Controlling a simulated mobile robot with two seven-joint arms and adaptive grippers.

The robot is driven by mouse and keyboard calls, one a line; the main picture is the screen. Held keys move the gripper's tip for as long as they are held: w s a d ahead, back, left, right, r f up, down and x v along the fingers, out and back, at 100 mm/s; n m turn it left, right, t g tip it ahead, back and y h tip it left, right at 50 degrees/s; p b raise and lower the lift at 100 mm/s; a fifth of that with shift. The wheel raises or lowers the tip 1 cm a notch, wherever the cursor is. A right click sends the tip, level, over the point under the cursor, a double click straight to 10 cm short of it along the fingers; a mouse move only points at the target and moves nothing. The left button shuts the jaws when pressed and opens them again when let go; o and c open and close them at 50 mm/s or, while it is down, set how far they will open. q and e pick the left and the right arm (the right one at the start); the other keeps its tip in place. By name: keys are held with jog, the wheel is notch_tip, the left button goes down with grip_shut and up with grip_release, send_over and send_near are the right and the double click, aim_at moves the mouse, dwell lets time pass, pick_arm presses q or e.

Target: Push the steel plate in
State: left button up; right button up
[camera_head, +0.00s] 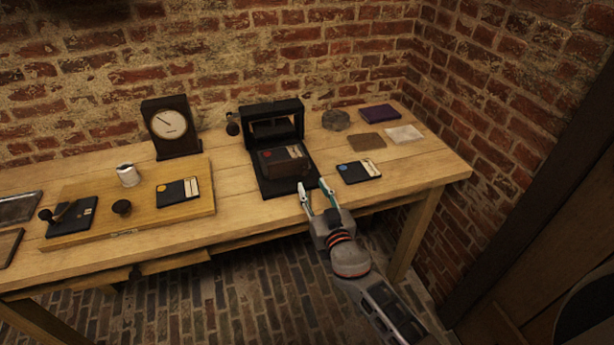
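A black stand (270,118) with an upright frame and a flat base is on the table. A dark plate with a red dot (283,158) sits tilted at the front of its opening; I cannot tell from its look whether it is the steel one. Similar dark plates lie flat: one with a blue dot (358,172) right of the stand, and one with a yellow dot (177,192) on a wooden board. My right gripper (314,186) is open and empty at the table's front edge, in front of the stand and apart from the plates. My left gripper is out of view.
A glass dish (335,120) and a purple block (380,112) lie at the back right. The right front tabletop is clear.

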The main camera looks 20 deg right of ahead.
aim_at(305, 173)
jog(key=w, duration=0.6)
grip_shut()
